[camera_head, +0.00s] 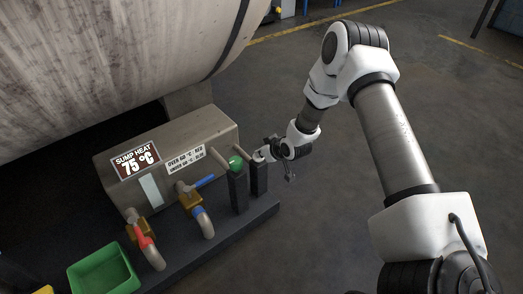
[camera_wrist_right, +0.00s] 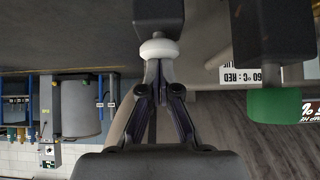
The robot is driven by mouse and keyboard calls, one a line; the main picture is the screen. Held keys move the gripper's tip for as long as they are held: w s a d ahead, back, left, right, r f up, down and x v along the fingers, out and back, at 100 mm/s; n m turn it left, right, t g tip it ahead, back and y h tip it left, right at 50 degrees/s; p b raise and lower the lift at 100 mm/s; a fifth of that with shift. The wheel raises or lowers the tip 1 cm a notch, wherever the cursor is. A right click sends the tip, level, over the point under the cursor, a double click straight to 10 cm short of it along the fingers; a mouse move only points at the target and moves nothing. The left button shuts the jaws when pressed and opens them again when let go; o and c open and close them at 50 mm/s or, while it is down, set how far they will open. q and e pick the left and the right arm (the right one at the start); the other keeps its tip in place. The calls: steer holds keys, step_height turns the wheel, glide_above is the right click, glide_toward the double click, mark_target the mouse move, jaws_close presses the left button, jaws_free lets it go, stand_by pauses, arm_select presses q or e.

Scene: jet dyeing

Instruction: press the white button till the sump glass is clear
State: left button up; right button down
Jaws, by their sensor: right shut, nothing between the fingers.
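The white button (camera_wrist_right: 158,49) is a round knob on a dark post, centred ahead of my right gripper (camera_wrist_right: 158,72) in the right wrist view. The fingers are shut, empty, and their tips meet the button's face; I cannot tell if it is pushed in. In the head view my right gripper (camera_head: 264,154) is at the right end of the machine's box, largely covering the button. The sump glass (camera_head: 151,190) is a pale, narrow upright strip on the box, under a display reading SUMP HEAT 75 °C (camera_head: 136,159). My left gripper is out of view.
A green button (camera_head: 236,162) stands on a post close left of my gripper. A blue-handled valve (camera_head: 197,186) and a red-handled valve (camera_head: 143,240) stick out in front. A green bin (camera_head: 103,272) is at the lower left. Open floor (camera_head: 300,235) lies to the right.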

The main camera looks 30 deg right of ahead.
steer(key=shift+s+f, duration=0.1)
steer(key=shift+r+p, duration=0.35)
steer(key=shift+p, duration=0.1)
step_height(320, 180, up, 4)
steer(key=p, duration=0.3)
steer(key=shift+f, duration=0.15)
steer(key=p+v, duration=0.5)
steer(key=v, duration=0.4)
steer(key=shift+s+r+p, duration=0.25)
steer(key=shift+p, duration=0.15)
steer(key=shift+f, duration=0.1)
